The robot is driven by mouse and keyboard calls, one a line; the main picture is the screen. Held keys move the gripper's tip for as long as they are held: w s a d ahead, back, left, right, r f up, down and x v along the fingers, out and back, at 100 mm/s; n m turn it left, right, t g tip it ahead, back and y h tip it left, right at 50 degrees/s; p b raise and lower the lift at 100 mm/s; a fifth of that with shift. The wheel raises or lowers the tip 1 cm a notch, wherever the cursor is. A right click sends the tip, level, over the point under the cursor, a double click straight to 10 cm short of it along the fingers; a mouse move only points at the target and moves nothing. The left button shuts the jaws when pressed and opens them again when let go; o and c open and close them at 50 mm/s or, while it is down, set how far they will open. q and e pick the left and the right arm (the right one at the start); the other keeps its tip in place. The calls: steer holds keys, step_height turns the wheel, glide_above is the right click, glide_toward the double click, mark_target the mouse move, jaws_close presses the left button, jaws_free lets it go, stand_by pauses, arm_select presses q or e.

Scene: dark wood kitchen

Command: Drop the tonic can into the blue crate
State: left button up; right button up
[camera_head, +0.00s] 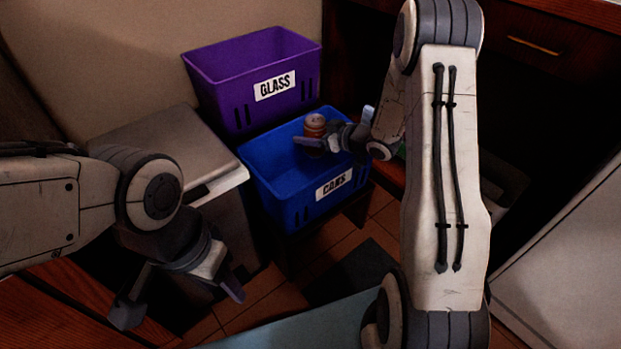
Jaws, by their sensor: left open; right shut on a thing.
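The blue crate (270,190), with a label reading CANS, stands in the middle of the head view. The tonic can (315,122), small and orange-brown with a pale top, is above the crate's opening near its far right side. My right gripper (316,138) is shut on the can and holds it upright; the fingers hide part of it. I cannot tell how far the can is above the crate floor. My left gripper (184,306) is open and empty at the lower left, well apart from the crate.
A purple crate (220,97) labelled GLASS stands behind the blue one. A grey metal bin (158,137) is left of the blue crate. Dark wood cabinets (540,50) are at the right. A light blue surface (300,322) lies at the front.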

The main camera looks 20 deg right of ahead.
steer(key=shift+f+b, duration=0.55)
steer(key=shift+f, duration=0.35)
arm_select(q)
steer(key=shift+f, duration=0.95)
arm_select(e)
steer(key=o, duration=1.4)
arm_select(q)
step_height(320, 180, up, 5)
steer(key=p, duration=0.5)
arm_select(e)
steer(key=v, duration=1)
steer(key=shift+s+d+r, duration=0.1)
steer(key=shift+s+d, duration=0.05)
steer(key=shift+s, duration=0.1)
